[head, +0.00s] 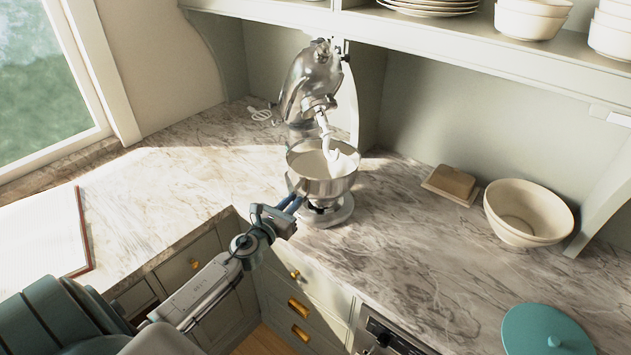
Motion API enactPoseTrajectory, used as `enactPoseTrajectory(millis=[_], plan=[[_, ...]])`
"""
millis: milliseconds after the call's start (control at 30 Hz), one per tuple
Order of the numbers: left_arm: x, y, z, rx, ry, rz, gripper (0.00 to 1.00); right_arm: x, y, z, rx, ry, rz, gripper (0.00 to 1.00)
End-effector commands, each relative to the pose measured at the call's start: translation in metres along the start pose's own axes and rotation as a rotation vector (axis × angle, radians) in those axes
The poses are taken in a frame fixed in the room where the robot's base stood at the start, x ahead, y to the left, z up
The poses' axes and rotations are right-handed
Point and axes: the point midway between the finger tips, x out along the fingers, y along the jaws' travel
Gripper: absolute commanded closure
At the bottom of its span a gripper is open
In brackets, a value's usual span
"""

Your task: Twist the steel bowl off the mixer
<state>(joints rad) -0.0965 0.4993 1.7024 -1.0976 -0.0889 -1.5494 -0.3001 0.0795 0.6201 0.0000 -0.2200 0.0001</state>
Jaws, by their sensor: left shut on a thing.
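The silver stand mixer (312,85) stands at the back corner of the marble counter, its head tilted up with a white beater (327,135) hanging from it. The steel bowl (330,186) sits upright on the mixer's round base (328,214), with something pale inside. My left gripper (294,201) reaches in from the lower left and is shut at the bowl's front left side, where a handle would be; its fingers hide the part they hold. My right gripper is not in view.
A butter-coloured block on a wooden board (449,185) and a cream bowl (527,212) stand at the right. A teal lid (545,331) lies at the front right. An open book (45,240) lies at the left. A shelf with dishes hangs above. The counter between is clear.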

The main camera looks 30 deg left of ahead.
Motion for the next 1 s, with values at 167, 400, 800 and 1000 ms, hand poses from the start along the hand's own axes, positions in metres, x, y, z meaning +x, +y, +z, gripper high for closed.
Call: enactPoseTrajectory(millis=[167, 400, 800, 1000], plan=[[0.001, -0.001, 0.004, 0.001, -0.003, -0.001, 1.00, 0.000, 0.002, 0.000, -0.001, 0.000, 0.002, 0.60], [0.000, -0.001, 0.004, 0.001, -0.003, -0.001, 1.00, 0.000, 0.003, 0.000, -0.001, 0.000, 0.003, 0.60], [-0.018, 0.002, 0.003, 0.003, -0.003, -0.002, 1.00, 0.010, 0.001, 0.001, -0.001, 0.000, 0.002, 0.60], [-0.029, 0.004, 0.003, 0.004, -0.003, -0.002, 1.00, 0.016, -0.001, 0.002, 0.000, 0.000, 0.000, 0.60]])
